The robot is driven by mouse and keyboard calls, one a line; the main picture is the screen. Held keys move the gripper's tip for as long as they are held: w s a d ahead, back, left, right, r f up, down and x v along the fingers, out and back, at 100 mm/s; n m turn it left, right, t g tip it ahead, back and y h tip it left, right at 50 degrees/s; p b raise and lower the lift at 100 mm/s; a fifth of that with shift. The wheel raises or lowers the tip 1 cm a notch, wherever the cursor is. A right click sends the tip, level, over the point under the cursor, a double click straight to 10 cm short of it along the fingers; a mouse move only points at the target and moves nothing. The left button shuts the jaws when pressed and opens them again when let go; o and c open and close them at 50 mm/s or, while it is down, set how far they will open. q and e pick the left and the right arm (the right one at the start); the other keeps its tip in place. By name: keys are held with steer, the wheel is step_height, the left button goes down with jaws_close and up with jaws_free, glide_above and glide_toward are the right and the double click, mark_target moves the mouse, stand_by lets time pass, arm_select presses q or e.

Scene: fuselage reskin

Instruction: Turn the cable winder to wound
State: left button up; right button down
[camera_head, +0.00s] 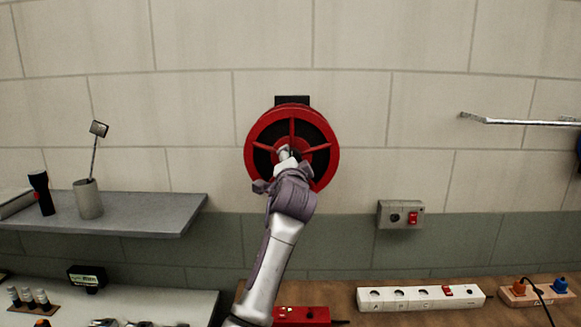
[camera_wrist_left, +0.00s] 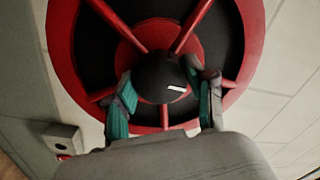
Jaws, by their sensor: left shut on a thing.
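The cable winder (camera_head: 332,150) is a red spoked reel with a black inside, mounted on the wall in the middle of the head view. Its red hub (camera_wrist_left: 148,34) and spokes fill the upper part of the left wrist view. A dark round knob (camera_wrist_left: 158,72) with a small white mark stands at the hub. My left gripper (camera_head: 286,156) reaches up to the hub, and its two fingers are shut on the knob, one on each side, in the left wrist view (camera_wrist_left: 161,80). The gripper partly hides the hub and lower reel in the head view. My right gripper is not in view.
A grey shelf (camera_head: 150,214) with a cup (camera_head: 88,199) and a flashlight (camera_head: 41,193) is at left. A switch box (camera_head: 388,207) is on the wall right of the winder. Power strips (camera_head: 420,298) lie on the bench below. A metal rail (camera_head: 510,121) juts out upper right.

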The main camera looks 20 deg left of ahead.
arm_select(q)
steer(key=shift+f+n, duration=0.2)
steer(key=shift+n, duration=0.3)
steer(key=o, duration=1.2)
steer(key=shift+r, duration=0.1)
steer(key=shift+c, duration=0.2)
steer(key=shift+s+d, duration=0.1)
steer(key=v, duration=1.1)
steer(key=shift+s, duration=0.4)
steer(key=shift+d, duration=0.15)
